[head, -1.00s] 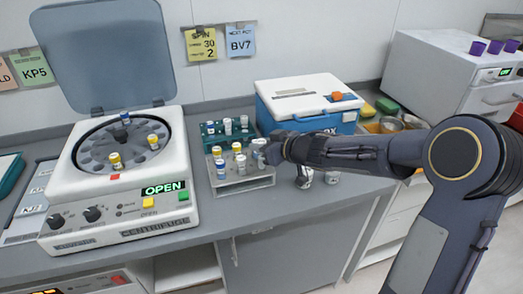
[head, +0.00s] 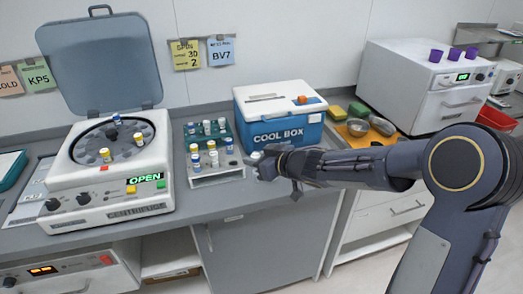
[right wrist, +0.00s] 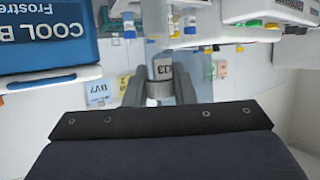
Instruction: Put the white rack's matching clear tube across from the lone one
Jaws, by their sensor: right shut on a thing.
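The centrifuge (head: 110,195) stands at the left with its lid up. Its rotor (head: 88,140) holds a blue-capped tube (head: 116,118) and two yellow-capped tubes (head: 105,155) (head: 138,139). My right gripper (head: 263,163) is just right of the rack, shut on a tube with a whitish top (head: 256,156). In the right wrist view, the held tube (right wrist: 160,88) sits between both fingers with a dark-printed label; its cap colour is unclear. My left gripper is not in view.
A teal rack (head: 188,142) with several white-capped tubes stands behind the white rack. The blue cool box (head: 275,137) is behind my right gripper. The raised lid (head: 102,62) stands behind the rotor.

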